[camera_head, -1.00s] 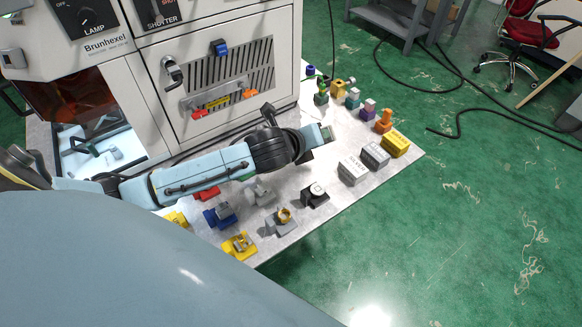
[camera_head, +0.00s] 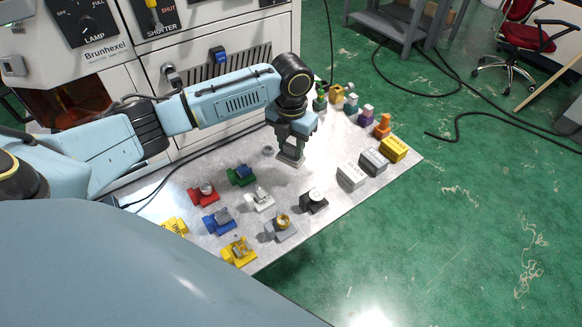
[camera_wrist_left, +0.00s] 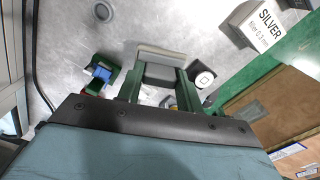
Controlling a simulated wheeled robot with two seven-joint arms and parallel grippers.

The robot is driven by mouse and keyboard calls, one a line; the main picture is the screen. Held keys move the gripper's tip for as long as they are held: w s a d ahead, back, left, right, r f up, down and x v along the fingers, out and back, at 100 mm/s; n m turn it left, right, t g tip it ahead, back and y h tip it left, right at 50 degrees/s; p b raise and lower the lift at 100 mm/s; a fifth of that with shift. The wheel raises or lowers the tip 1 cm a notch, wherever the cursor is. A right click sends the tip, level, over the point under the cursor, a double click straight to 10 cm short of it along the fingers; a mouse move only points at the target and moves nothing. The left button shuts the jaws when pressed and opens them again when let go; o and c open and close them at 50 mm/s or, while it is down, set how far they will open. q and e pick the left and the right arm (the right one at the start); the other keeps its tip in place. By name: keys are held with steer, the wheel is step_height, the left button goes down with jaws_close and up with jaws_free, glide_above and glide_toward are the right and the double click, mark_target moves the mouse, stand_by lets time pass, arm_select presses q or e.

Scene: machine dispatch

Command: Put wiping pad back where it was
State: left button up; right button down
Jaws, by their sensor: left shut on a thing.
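The wiping pad (camera_head: 290,160) looks like a flat, pale grey block. My left gripper (camera_head: 292,147) points down over the middle of the table and is shut on it. In the left wrist view the pad (camera_wrist_left: 163,55) sits between the two dark green fingers of my left gripper (camera_wrist_left: 161,74). In the head view the pad is at or just above the table top; I cannot tell if it touches. My right gripper is not in view.
The pale table (camera_head: 330,210) holds several small coloured fixtures, such as a green one (camera_head: 241,176) and a black one (camera_head: 314,200). Labelled blocks, including a yellow one (camera_head: 394,150), line the right edge. A small grey ring (camera_head: 268,150) lies left of the pad. The machine (camera_head: 150,50) stands behind.

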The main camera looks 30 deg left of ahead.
mark_target(291, 145)
arm_select(q)
step_height(291, 145, down, 7)
steer(key=shift+r+b, duration=0.1)
steer(key=shift+b, duration=0.3)
steer(key=o, duration=0.9)
step_height(291, 145, up, 12)
steer(key=shift+r+p, duration=0.1)
steer(key=shift+p, duration=0.65)
